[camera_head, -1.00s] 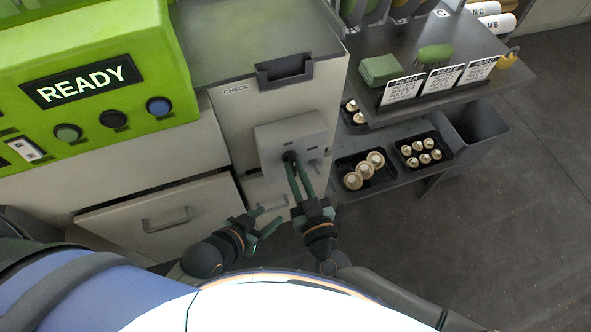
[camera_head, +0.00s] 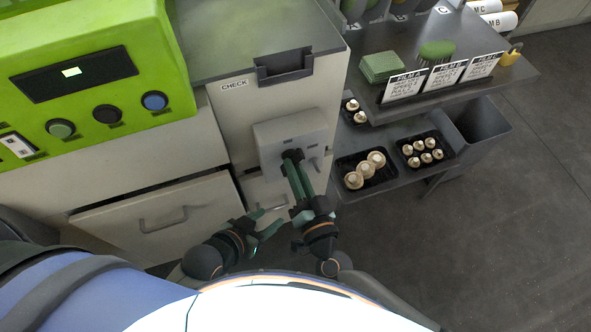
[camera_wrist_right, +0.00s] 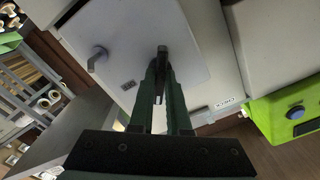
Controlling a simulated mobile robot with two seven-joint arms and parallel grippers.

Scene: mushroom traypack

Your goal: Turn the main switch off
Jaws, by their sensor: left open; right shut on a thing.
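The switch box (camera_head: 275,130) is a light grey box on the front of the grey cabinet, with a black knob (camera_head: 291,155) on its face. My right gripper (camera_head: 294,162) is shut on the knob. In the right wrist view, the knob (camera_wrist_right: 162,52) sits between the tips of my right gripper (camera_wrist_right: 161,72), against the pale box face (camera_wrist_right: 130,45). The fingers cover part of the knob and its markings. My left gripper (camera_head: 270,218) is open and empty, lower and to the left, in front of the cabinet.
A drawer (camera_head: 150,205) is below. A shelf (camera_head: 420,105) with cards and mushroom trays stands right. A grey latch (camera_wrist_right: 97,58) shows in the wrist view.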

